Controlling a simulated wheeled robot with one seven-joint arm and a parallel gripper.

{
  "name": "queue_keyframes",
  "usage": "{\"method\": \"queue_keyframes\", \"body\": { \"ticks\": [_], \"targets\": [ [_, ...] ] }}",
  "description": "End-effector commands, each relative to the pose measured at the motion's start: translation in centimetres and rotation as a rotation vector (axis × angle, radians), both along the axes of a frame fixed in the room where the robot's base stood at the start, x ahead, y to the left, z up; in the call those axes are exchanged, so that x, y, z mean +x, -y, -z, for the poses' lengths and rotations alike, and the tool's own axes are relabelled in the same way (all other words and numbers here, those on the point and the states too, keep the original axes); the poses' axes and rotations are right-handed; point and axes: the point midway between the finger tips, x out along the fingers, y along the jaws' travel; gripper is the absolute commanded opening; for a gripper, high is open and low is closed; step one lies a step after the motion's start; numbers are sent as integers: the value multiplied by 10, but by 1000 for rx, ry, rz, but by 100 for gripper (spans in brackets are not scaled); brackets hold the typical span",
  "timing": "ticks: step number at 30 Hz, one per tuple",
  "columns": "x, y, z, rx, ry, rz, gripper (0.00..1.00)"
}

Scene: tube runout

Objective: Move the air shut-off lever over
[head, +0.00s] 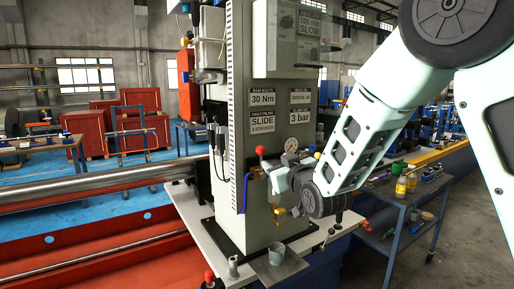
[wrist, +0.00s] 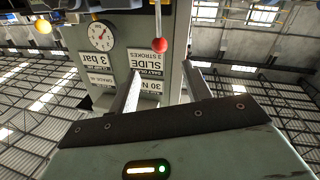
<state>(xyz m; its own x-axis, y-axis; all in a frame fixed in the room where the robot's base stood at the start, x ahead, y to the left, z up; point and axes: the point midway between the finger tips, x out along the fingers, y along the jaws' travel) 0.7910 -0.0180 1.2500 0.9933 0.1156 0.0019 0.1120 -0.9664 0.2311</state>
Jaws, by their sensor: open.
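A lever with a red ball knob (head: 260,150) stands on the front of the grey machine column. In the wrist view, which is upside down, the red knob (wrist: 160,45) lies ahead of my gripper, between the lines of the fingers. A blue handle (head: 243,192) hangs below the red knob. Neither handle carries a readable air label, so I cannot tell for sure which is the shut-off. My gripper (wrist: 165,75) is open with nothing between its fingers. In the head view my wrist hides part of the fittings beside the column.
A pressure gauge (head: 291,145) sits on the column beside a 3 bar label (head: 300,118). A yellow ball (wrist: 42,26) shows beyond the gauge. A tool cart (head: 400,195) with bottles stands at right.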

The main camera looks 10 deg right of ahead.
Motion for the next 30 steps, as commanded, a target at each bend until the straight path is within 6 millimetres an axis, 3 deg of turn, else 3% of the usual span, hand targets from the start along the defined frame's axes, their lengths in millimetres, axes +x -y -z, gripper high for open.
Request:
{"method": "queue_keyframes", "body": {
  "ticks": [15, 21, 30],
  "targets": [
    [104, -12, -2, 0, -2, -1, 49],
    [124, -14, -1, 0, -2, 0, 49],
    [130, -15, 1, 1, -3, 1, 49]
  ]
}}
